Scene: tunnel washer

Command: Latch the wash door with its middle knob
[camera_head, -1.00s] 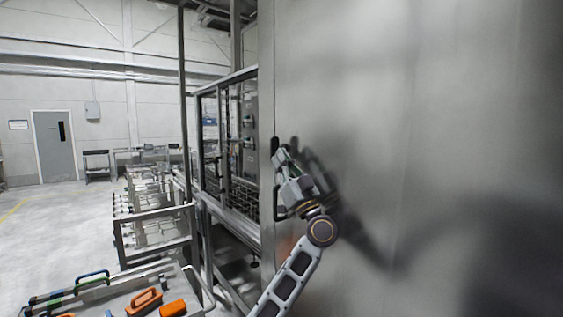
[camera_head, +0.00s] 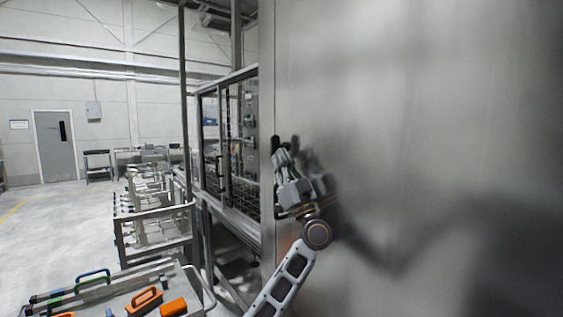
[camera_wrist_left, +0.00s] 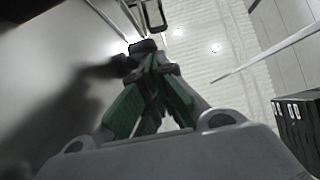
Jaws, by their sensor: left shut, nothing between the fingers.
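The wash door (camera_head: 420,130) is a large flat steel panel filling the right of the head view. A dark knob (camera_head: 275,143) shows at its left edge, by my left gripper's tips. A black knob-like piece (camera_wrist_left: 143,46) also shows at the fingertips in the left wrist view; I cannot tell whether they touch it or whether it is the middle knob. My left gripper (camera_head: 283,156) points up close along the panel, its green-padded fingers (camera_wrist_left: 152,65) shut and empty. A dark handle (camera_head: 278,205) is partly hidden behind my wrist. My right gripper is not in view.
A glazed steel machine frame (camera_head: 228,150) stands left of the panel. A cart (camera_head: 190,272) with orange and green-handled tools is at the lower left, with racks (camera_head: 150,215) behind it. The floor at far left is clear.

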